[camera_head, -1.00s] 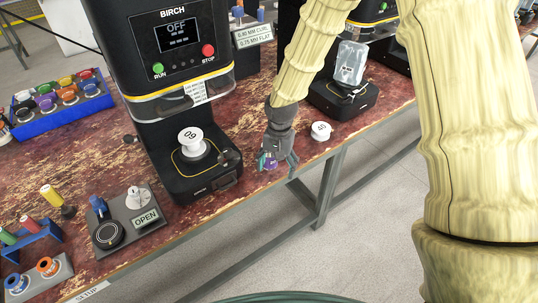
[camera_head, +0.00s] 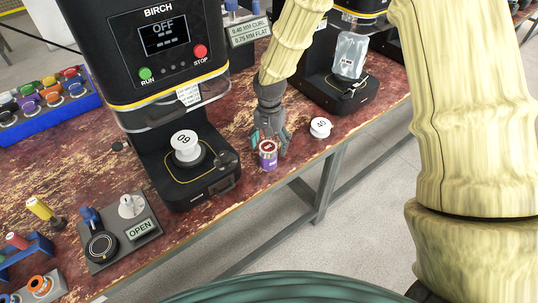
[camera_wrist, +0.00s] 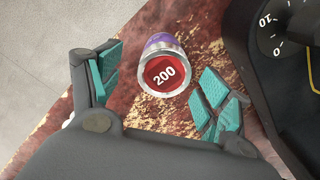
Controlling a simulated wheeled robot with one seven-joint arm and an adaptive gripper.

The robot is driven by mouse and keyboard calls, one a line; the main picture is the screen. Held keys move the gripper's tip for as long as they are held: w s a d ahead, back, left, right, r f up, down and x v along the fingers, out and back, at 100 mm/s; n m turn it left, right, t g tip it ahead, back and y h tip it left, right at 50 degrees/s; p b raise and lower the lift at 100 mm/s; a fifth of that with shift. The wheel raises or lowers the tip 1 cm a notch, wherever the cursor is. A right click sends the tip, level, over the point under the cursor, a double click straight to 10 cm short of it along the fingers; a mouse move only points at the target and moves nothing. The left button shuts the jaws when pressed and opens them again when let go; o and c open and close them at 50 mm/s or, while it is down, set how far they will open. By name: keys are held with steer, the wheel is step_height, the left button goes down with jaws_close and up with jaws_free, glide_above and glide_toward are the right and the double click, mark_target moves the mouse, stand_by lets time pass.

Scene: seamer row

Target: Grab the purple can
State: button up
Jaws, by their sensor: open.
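The purple can (camera_head: 268,155) stands upright on the worn red bench near its front edge, beside the BIRCH machine. Its red top with "200" faces up in the wrist view (camera_wrist: 165,72). My gripper (camera_head: 268,135) is at the can, just behind it in the head view. In the wrist view its teal-padded fingers (camera_wrist: 158,92) are spread, one on each side of the can, with gaps between pads and can. The can lies slightly ahead of the fingertips there, and nothing is held.
A BIRCH machine (camera_head: 150,50) with a white "09" spool (camera_head: 186,146) stands to the left. Another white spool (camera_head: 320,127) lies to the right on the bench. A second machine with a bagged item (camera_head: 349,55) is behind. A fixture with an OPEN sign (camera_head: 140,228) is at front left.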

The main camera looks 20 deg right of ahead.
mark_target(268, 159)
steer(key=f, duration=0.2)
steer(key=shift+w+a+f, duration=0.2)
steer(key=shift+a+f, duration=0.05)
steer(key=shift+f, duration=0.05)
steer(key=shift+s+f+p, duration=0.2)
steer(key=shift+f+p, duration=0.1)
steer(key=shift+f, duration=0.2)
steer(key=shift+f+p, duration=0.45)
steer(key=shift+f, duration=1.75)
steer(key=shift+c, duration=0.4)
steer(key=c, duration=0.8)
steer(key=shift+c, duration=0.6)
